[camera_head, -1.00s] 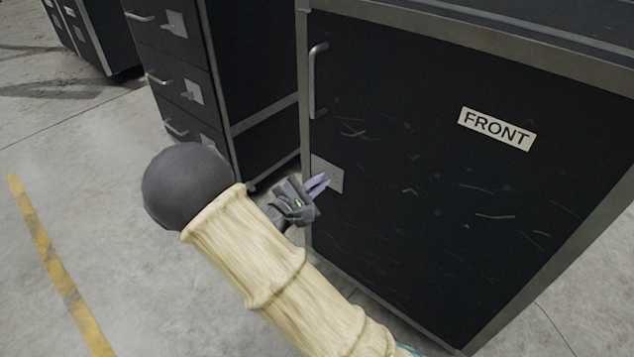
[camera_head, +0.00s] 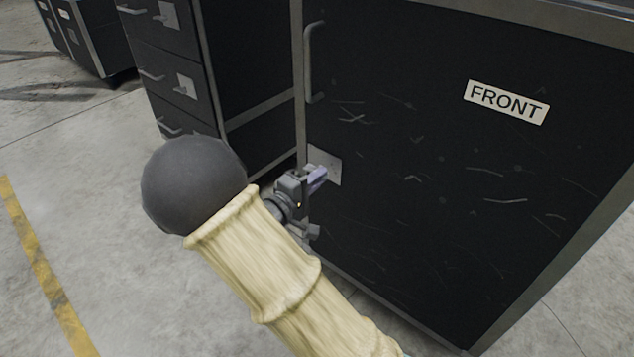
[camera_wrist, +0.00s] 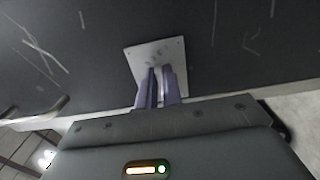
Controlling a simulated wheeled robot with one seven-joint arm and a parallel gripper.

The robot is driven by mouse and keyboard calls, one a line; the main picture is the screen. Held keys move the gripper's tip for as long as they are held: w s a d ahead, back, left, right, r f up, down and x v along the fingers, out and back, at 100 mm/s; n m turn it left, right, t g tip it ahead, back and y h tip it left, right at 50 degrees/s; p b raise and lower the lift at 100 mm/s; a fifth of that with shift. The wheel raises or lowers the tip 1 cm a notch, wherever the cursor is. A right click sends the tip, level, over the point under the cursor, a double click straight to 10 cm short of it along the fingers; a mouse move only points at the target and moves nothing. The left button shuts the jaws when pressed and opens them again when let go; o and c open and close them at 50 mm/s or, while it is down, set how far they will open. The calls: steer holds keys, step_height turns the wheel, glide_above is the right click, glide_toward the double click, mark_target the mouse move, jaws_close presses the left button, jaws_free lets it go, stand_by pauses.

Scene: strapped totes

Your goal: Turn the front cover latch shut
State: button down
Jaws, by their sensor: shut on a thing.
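The front cover (camera_head: 430,200) is a scratched black panel with a FRONT label (camera_head: 507,101) and a grey frame. A light metal latch plate (camera_head: 327,166) sits low on its left edge, below the long handle. In the wrist view the plate (camera_wrist: 158,58) lies just beyond my fingertips, with small marks on its face. My gripper (camera_head: 318,176) is at the plate, its purple fingers close together and shut on the latch. The latch's turning part is hidden between the fingers, so its angle cannot be told.
A vertical bar handle (camera_head: 310,62) stands above the plate on the cover's left edge. A black drawer cabinet (camera_head: 185,70) with handles stands close on the left. Open concrete floor with a yellow line (camera_head: 40,270) lies further left.

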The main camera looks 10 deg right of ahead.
stand_by(0.3)
steer(key=c, duration=1.6)
jaws_free()
steer(key=shift+o, duration=0.2)
steer(key=shift+a, duration=0.1)
steer(key=p+v, duration=0.7)
steer(key=v, duration=1)
steer(key=shift+s, duration=0.15)
